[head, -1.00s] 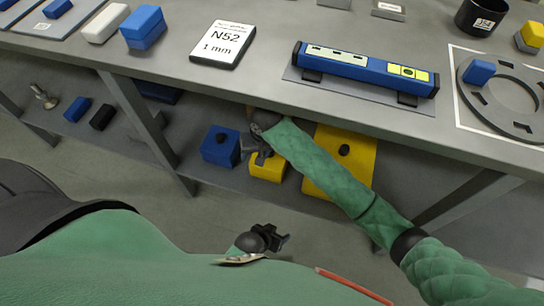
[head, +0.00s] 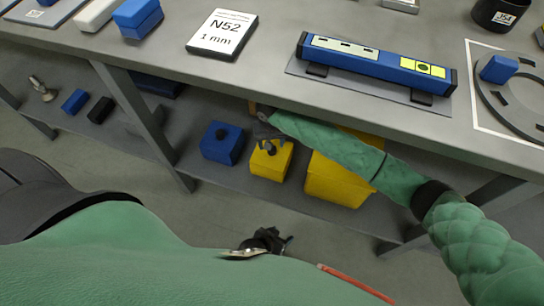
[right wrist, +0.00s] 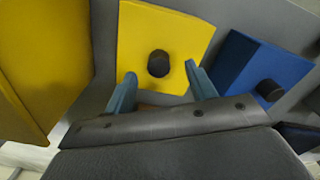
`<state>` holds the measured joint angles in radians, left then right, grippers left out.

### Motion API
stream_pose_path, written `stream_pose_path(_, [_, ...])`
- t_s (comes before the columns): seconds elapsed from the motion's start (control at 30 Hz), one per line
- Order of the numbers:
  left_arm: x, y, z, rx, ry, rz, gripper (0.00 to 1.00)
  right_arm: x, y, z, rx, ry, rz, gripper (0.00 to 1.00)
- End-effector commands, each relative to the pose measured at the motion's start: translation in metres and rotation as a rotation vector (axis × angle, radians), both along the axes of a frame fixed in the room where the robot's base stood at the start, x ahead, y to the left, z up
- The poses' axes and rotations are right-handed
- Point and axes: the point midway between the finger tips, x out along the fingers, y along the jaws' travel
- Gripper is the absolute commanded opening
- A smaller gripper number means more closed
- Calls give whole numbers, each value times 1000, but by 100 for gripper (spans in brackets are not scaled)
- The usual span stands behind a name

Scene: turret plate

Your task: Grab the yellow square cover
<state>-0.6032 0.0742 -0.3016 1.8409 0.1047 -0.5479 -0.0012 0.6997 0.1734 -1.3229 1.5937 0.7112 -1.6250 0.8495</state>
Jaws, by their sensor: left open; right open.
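The yellow square cover (head: 272,162), a block with a black knob on top, sits on the lower shelf under the table. In the right wrist view the yellow cover (right wrist: 190,38) and its knob are straight ahead. My right gripper (head: 268,138) is above it; in the right wrist view its open blue fingers (right wrist: 161,88) point at the cover, with the knob just beyond and between the tips. The fingers hold nothing. My left gripper (head: 277,240) is open and empty, low in the head view, away from the shelf.
A blue block with a knob (head: 222,142) stands left of the cover, and a larger yellow box (head: 340,185) right of it, partly behind my right arm. The table edge overhangs the shelf. A blue bar (head: 375,68) lies on the tabletop.

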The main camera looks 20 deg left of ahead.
Motion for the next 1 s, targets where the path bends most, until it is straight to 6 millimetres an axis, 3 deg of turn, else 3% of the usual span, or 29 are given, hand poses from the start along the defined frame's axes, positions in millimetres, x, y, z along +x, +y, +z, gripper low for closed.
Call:
stream_pose_path(0.23, [0, 0, -5, 0, 0, 0, 61, 4, -2, -33, -1, 0, 0, 56])
stream_pose_path(0.57, [-2, -1, -5, -1, 1, 0, 61, 4, -2, -38, 0, 0, 1, 56])
stream_pose_path(0.87, [-2, 0, -5, 0, 1, 1, 61, 4, -2, -38, 0, 0, 0, 0])
stream_pose_path(1.0, [-1, 0, -5, 0, 0, 0, 61, 4, -2, -37, 0, -1, 0, 0])
